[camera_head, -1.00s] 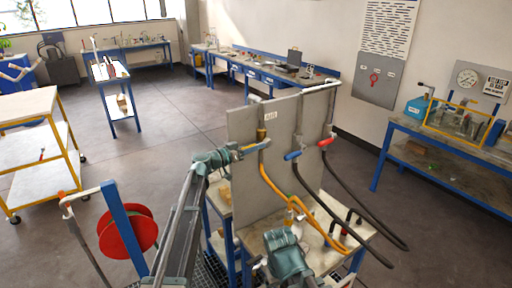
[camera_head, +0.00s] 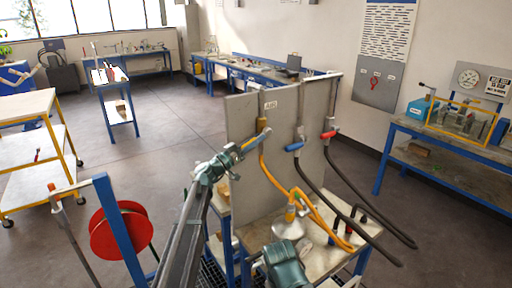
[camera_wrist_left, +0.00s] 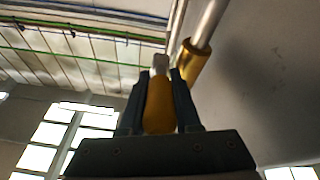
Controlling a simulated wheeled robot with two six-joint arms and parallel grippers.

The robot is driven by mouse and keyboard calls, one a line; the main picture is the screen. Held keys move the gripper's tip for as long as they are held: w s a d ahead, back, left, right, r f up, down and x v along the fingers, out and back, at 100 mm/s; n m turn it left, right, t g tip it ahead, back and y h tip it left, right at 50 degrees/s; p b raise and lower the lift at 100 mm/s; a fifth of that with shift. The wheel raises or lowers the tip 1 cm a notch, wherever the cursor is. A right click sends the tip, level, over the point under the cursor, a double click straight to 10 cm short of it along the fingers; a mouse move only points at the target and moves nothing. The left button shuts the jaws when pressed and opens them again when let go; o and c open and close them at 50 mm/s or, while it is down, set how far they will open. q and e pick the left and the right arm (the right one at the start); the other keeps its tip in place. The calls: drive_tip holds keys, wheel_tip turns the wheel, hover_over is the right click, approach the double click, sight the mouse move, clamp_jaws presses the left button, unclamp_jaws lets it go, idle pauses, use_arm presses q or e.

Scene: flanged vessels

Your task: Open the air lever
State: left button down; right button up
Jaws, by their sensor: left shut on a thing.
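The air lever (camera_head: 252,143) is a small yellow handle at the yellow air valve (camera_head: 262,125), on the grey panel below the AIR label (camera_head: 270,105). In the left wrist view, the yellow lever (camera_wrist_left: 159,104) sits between the two dark fingers of my left gripper (camera_wrist_left: 160,92). The yellow valve body (camera_wrist_left: 192,62) and its metal pipe show just to the right. A teal part of my right arm shows at the bottom; its fingers are not seen.
An orange hose (camera_head: 273,183) hangs from the valve. Blue (camera_head: 294,147) and red (camera_head: 328,135) handles with black hoses are to the right on the panel (camera_head: 243,180). A red reel (camera_head: 121,230) stands at the lower left. Open floor lies behind the panel to the left.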

idle(0.3)
use_arm(q)
drive_tip(key=c, duration=0.6)
unclamp_jaws()
